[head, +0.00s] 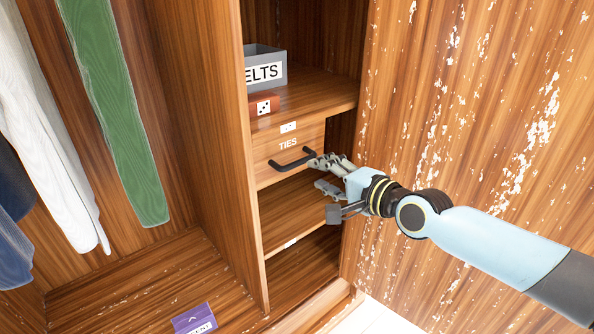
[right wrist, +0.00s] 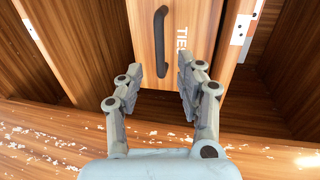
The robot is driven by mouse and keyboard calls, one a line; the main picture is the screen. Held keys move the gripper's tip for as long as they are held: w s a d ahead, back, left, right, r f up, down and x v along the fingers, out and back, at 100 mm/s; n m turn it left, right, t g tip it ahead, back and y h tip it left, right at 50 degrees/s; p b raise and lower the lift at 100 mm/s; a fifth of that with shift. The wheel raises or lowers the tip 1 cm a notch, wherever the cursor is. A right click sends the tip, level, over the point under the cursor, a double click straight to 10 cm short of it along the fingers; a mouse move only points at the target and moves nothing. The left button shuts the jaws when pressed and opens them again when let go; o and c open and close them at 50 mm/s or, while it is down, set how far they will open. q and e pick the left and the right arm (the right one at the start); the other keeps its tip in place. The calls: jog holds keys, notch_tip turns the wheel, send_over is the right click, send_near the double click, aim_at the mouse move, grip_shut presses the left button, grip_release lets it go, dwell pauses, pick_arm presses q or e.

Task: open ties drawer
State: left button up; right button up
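The ties drawer (head: 284,153) is a wooden front with white "TIES" lettering and a dark bar handle (head: 295,160), in the middle of the cupboard in the head view. It looks shut or nearly so; I cannot tell exactly. My right gripper (head: 322,174) is at the handle's right end, fingers apart. In the right wrist view my right gripper (right wrist: 160,75) is open, and the handle (right wrist: 161,42) lies ahead between the finger lines, with no finger seen closed on it. The drawer front (right wrist: 190,25) fills the space beyond. My left gripper is not in view.
Open shelves (head: 297,207) lie under the drawer. A worn wooden panel (head: 480,110) stands at right. Clothes (head: 45,130) hang at left, above a purple label (head: 194,319).

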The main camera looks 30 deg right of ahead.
aim_at(298, 165)
jog(key=b+x, duration=0.3)
jog(key=x, duration=0.5)
jog(key=shift+w+a+f+b, duration=0.1)
jog(key=shift+w+f+b, duration=0.15)
jog(key=shift+w+b, duration=0.15)
jog(key=shift+w, duration=0.25)
grip_shut()
